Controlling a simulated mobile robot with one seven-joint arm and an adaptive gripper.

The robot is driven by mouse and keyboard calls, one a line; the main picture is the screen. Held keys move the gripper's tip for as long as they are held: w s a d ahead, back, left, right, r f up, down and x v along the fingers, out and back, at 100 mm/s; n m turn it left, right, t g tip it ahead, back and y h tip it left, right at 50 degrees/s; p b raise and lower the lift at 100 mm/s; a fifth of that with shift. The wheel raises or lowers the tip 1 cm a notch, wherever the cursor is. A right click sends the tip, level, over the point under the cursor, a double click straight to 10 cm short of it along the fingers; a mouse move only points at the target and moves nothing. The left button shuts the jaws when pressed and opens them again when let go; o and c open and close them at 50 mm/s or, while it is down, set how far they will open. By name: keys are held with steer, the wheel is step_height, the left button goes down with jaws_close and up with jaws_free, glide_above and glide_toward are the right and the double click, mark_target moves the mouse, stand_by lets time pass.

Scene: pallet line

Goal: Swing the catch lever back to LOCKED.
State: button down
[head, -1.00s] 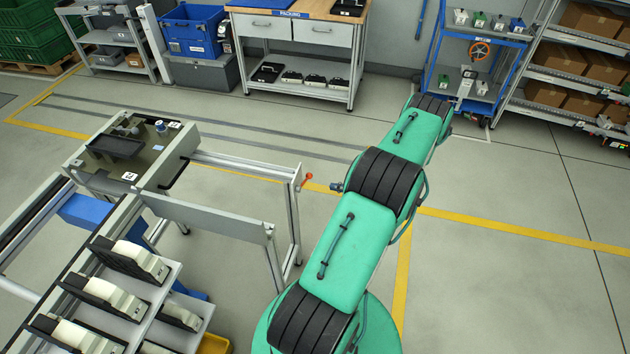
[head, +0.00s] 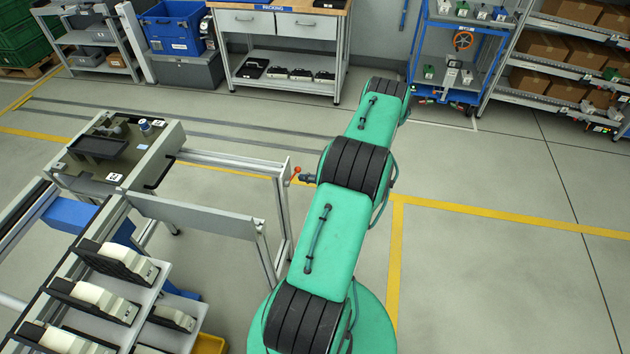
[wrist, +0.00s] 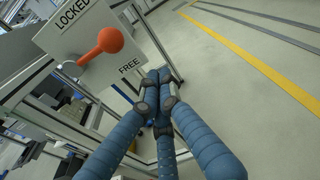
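The catch lever (wrist: 88,52) has an orange ball knob and sits on a light plate (wrist: 62,42) in the wrist view. LOCKED is printed at the plate's upper end and FREE at its lower right end. The knob stands between the two words, out over the plate. In the head view the small orange-red knob (head: 297,170) shows at the end of the rail frame. My gripper (wrist: 158,86) has blue fingers with dark joints, their tips drawn together with nothing visible between them. The tips are just below FREE, apart from the knob in the picture; depth is unclear.
A metal rail frame (head: 222,160) runs left from the lever to a box with a dark tray (head: 97,147). A rack of pale parts (head: 105,299) stands at lower left. Open floor (head: 490,280) lies to the right. A packing bench (head: 283,22) and shelves are at the back.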

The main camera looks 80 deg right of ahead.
mark_target(293, 177)
steer(key=shift+w+a+r, duration=0.1)
steer(key=shift+a+r, duration=0.1)
steer(key=shift+r, duration=0.75)
steer(key=shift+a+r, duration=0.2)
steer(key=shift+r, duration=0.7)
